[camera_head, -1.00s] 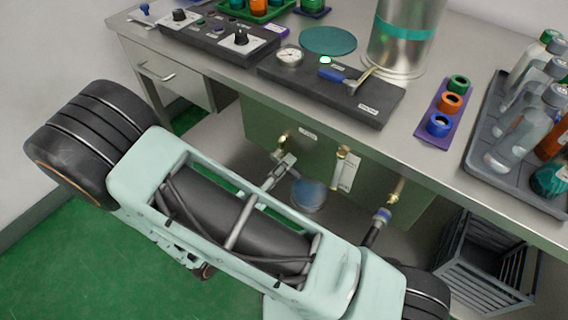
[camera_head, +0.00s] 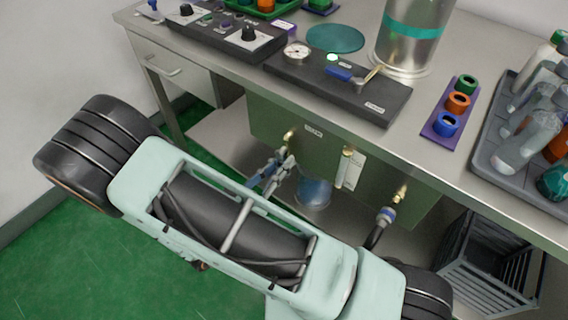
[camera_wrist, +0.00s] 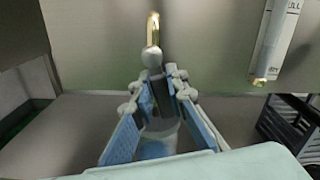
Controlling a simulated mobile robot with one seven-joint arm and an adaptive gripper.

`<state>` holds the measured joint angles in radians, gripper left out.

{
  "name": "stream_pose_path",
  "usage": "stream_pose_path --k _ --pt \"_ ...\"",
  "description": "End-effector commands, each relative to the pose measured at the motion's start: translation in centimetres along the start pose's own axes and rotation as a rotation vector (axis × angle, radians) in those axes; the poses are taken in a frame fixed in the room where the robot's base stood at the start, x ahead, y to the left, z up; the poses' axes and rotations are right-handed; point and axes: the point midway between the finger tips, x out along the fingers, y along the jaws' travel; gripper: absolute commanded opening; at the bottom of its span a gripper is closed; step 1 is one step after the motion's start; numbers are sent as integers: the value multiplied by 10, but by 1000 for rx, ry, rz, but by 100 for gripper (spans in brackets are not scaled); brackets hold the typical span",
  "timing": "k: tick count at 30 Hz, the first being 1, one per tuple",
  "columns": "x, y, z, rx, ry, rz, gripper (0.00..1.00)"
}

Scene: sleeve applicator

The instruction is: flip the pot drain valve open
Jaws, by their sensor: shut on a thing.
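The pot (camera_head: 270,122) is an olive-green box under the bench. At its left a brass drain valve (camera_head: 290,135) sticks out of the front; the brass stem also shows in the wrist view (camera_wrist: 153,30). Below it are a grey rounded joint (camera_wrist: 152,58) and a dark lever (camera_wrist: 160,98) hanging down. My gripper (camera_head: 284,160) is just below the brass part, and its fingers with blue pads (camera_wrist: 161,82) are shut on the dark lever, one on each side. The lever's lower end is partly hidden by the fingers.
A bluish translucent bucket (camera_head: 314,193) stands under the valve, behind my gripper. A pale gauge strip (camera_head: 350,169) is right of the valve. Further right a hose coupling (camera_head: 386,215) meets another brass fitting (camera_head: 400,194). A dark crate (camera_head: 485,262) stands at the lower right.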

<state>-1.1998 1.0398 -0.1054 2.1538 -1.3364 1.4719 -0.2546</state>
Motion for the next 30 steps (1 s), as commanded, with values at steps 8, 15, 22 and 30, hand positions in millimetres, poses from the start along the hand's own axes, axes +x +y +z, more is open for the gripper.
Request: stream_pose_path --k 8,15,22,30 --pt "-1 6 -1 184 3 0 0" --pt "-1 8 -1 269 4 0 0" --pt "-1 9 0 297 5 0 0" --pt "-1 10 0 299 5 0 0"
